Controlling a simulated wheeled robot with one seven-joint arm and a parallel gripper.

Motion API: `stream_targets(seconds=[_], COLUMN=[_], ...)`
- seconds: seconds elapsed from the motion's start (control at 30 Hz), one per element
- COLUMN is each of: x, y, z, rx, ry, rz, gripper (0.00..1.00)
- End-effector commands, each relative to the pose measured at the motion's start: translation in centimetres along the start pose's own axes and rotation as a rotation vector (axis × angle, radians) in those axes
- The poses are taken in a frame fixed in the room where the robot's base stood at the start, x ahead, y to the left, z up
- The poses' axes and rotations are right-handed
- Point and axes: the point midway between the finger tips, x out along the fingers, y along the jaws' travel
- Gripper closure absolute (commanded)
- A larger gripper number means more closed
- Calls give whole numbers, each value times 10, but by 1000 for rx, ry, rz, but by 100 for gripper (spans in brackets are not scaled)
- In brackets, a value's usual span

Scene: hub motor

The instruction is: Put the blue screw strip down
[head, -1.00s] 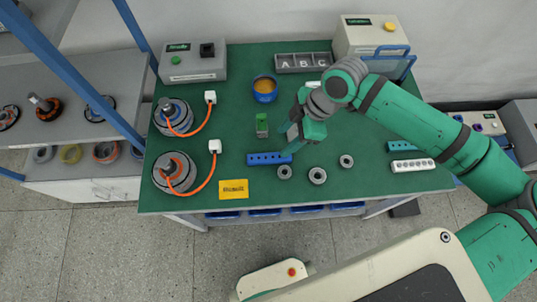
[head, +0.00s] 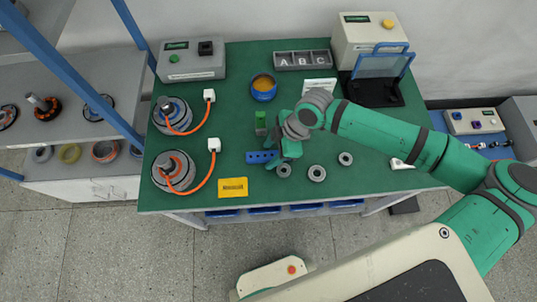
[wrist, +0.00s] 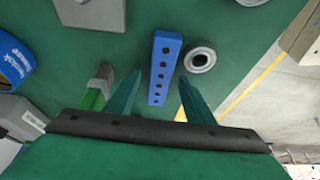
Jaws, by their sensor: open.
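The blue screw strip (head: 260,156) lies flat on the green table top, with a row of dark holes. My gripper (head: 279,152) is at its right end in the head view and hides that end. In the wrist view, the strip (wrist: 163,65) runs lengthwise between the two spread green fingers of my gripper (wrist: 159,78). Gaps show on both sides of the strip, so the fingers do not grip it.
A green block with a grey top (head: 261,123) stands close behind the strip. Grey rings (head: 317,173) lie to the right. A yellow label (head: 233,187) is front left, two motors with orange cables (head: 175,170) are left, and a blue tin (head: 264,88) is behind.

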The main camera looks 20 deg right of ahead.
Motion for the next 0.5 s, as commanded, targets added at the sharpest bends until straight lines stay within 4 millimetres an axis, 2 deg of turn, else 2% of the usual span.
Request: stream_targets(seconds=[0.17, 0.3, 0.37, 0.5], x=[0, 0, 0, 0], y=[0, 0, 0, 0], z=[0, 0, 0, 0], rx=[0, 0, 0, 0], ry=[0, 0, 0, 1], rz=[0, 0, 1, 1], gripper=[52, 85, 98, 100])
